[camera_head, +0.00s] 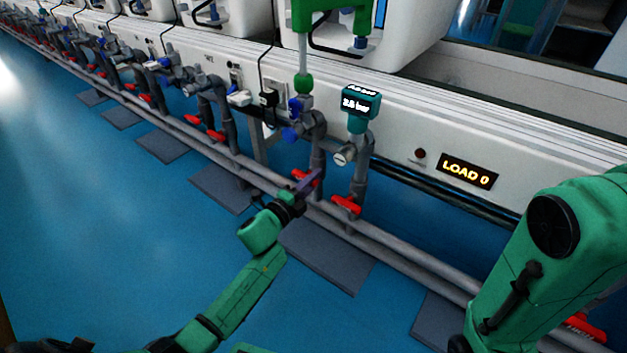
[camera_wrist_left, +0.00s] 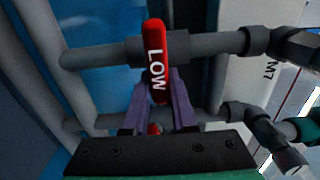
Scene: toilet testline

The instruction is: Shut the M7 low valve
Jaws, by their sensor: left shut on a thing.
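The M7 low valve is a red lever (camera_wrist_left: 155,62) with white letters LOW, in the left wrist view. The lever lies across its grey pipe (camera_wrist_left: 208,45) in that view. My left gripper (camera_wrist_left: 158,82) is shut on the lever, with one purple finger on each side of it. In the head view the left gripper (camera_head: 303,186) is at the same red lever (camera_head: 312,174) on a vertical pipe, and partly hides it. An M7 label (camera_wrist_left: 268,71) shows on the white panel beside the pipes. My right gripper is out of view.
Another red lever (camera_head: 346,204) is close on the right, below a gauge (camera_head: 360,104) reading about 2.5 bar. A LOAD 0 display (camera_head: 468,172) is on the white bench. Low horizontal pipes (camera_head: 395,246) run along the front. The blue floor (camera_head: 120,230) is open at left.

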